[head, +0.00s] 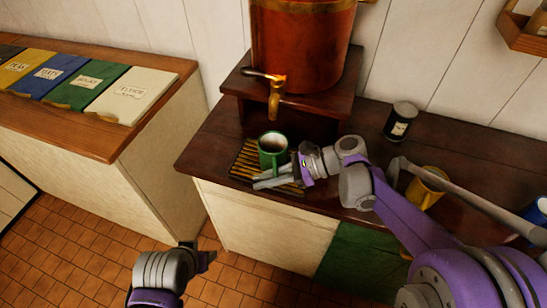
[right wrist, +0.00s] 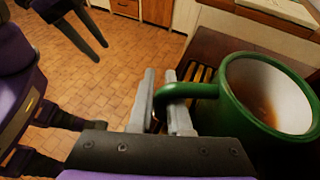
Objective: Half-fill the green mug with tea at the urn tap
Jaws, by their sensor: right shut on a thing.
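The green mug (head: 272,160) is upright over the slatted drip tray (head: 243,168); I cannot tell whether it touches the slats. It is below and slightly in front of the tap (head: 274,105) of the copper urn (head: 305,45). No stream shows between tap and mug. Brown liquid shows inside the mug, which also appears in the right wrist view (right wrist: 235,110). My right gripper (head: 268,183) is shut on the mug's handle, with its fingers either side of it (right wrist: 165,100). My left gripper (head: 205,258) is empty and open above the floor, away from the counter.
The urn stands on a raised wooden stand (head: 236,84). A dark tin (head: 400,122) and a yellow mug (head: 425,187) stand to the right on the counter. A side counter at left carries several labelled, coloured bins (head: 97,84). Open tiled floor (head: 90,225) lies between the counters.

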